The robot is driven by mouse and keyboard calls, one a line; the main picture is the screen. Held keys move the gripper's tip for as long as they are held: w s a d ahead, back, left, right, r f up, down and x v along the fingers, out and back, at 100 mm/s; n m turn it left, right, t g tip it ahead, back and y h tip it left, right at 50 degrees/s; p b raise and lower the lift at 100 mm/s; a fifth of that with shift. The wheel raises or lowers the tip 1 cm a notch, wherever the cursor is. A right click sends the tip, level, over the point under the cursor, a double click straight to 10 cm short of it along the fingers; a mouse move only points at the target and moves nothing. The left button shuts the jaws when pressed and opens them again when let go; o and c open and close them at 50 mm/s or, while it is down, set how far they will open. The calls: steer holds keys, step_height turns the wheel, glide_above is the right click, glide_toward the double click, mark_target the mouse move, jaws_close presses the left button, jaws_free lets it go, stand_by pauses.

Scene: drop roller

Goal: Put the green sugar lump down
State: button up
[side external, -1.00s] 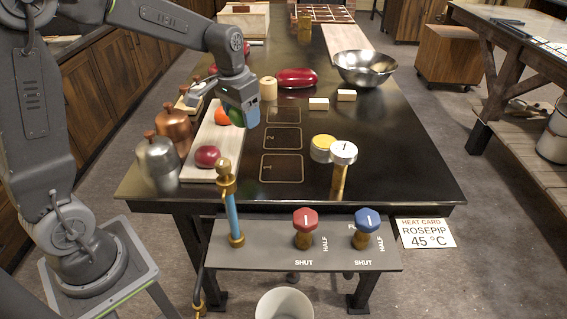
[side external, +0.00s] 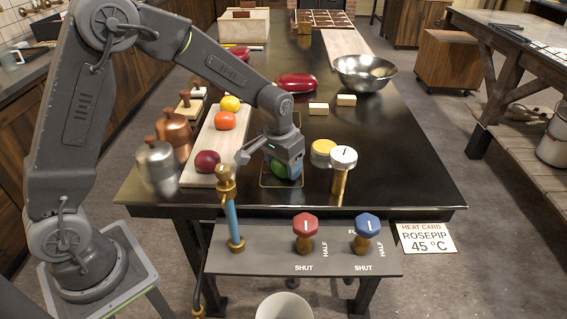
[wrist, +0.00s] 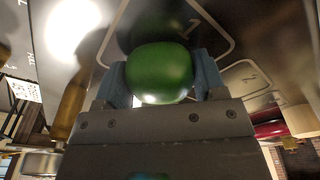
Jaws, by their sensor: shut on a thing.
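The green sugar lump (side external: 279,168) is a smooth, rounded lump held low over the front part of the dark table. It also shows large in the wrist view (wrist: 160,72), beside the outlined square marked 1 (wrist: 186,28). My gripper (side external: 284,163) points down and is shut on the lump, with one blue finger on each side of it. In the side view my gripper covers most of square 1 and the upper part of the lump. A dark reflection of the lump shows in the table. I cannot tell whether the lump touches the table.
A pale board (side external: 204,140) with red, orange and yellow lumps lies to the left. A brass post with a blue pipe (side external: 233,215) stands in front. A dial on a brass post (side external: 343,158) and a yellow-topped disc (side external: 322,150) stand close to the right.

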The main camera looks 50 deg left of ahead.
steer(key=shift+f, duration=0.15)
steer(key=o, duration=1)
steer(key=r, duration=0.3)
steer(key=s+r, duration=0.1)
steer(key=r, duration=0.7)
steer(key=shift+s+r, duration=0.15)
steer(key=s+r+t, duration=0.2)
steer(key=s+r, duration=0.5)
steer(key=s, duration=0.8)
steer(key=s+t, duration=0.1)
steer(key=s, duration=0.3)
steer(key=s+t, duration=0.1)
steer(key=s, duration=0.3)
steer(key=shift+s+a+f+m, duration=0.1)
steer(key=shift+a+f+m, duration=0.1)
steer(key=shift+f+m, duration=0.15)
